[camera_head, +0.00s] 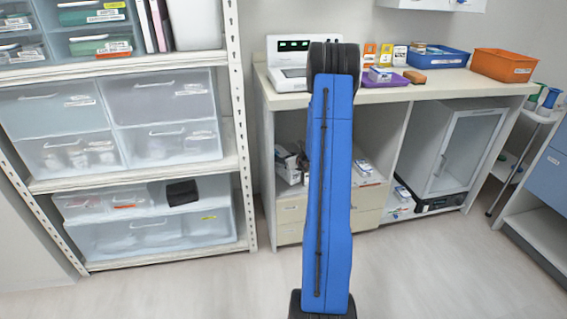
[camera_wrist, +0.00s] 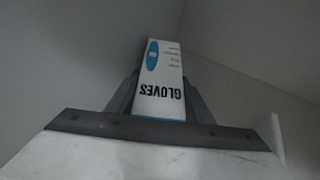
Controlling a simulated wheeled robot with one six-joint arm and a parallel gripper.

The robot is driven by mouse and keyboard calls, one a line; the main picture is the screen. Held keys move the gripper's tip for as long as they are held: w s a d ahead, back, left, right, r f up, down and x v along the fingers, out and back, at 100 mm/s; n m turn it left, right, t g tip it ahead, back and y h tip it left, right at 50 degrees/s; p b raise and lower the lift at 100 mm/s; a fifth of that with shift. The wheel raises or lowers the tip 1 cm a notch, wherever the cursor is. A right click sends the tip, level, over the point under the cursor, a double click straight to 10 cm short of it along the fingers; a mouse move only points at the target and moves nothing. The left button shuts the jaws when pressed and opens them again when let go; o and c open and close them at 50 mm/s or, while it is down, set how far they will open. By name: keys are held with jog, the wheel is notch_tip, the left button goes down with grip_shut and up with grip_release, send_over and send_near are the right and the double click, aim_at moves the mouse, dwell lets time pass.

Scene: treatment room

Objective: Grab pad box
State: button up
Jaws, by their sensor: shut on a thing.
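In the wrist view a small white and blue box (camera_wrist: 158,80) stands between the fingers of my gripper (camera_wrist: 160,100). Its face reads "GLOVES" upside down, with a blue oval near the far end. The gripper is shut on this box, one dark finger on each side. In the head view my blue arm hides the gripper and the box. No box can be read as a pad box.
The counter (camera_head: 440,83) also holds a white device (camera_head: 292,52), a purple tray (camera_head: 388,79), a blue bin (camera_head: 440,58) and an orange bin (camera_head: 503,65). A shelf rack (camera_head: 243,150) with drawers stands at left. The floor (camera_head: 430,270) in front is clear.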

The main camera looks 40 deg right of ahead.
jog(key=shift+f, duration=0.75)
jog(key=shift+w+a+f, duration=0.1)
jog(key=shift+a+f, duration=0.05)
jog(key=shift+f, duration=0.2)
jog(key=o, duration=0.9)
jog(key=shift+f, duration=0.2)
jog(key=o, duration=0.4)
jog(key=shift+r, duration=0.15)
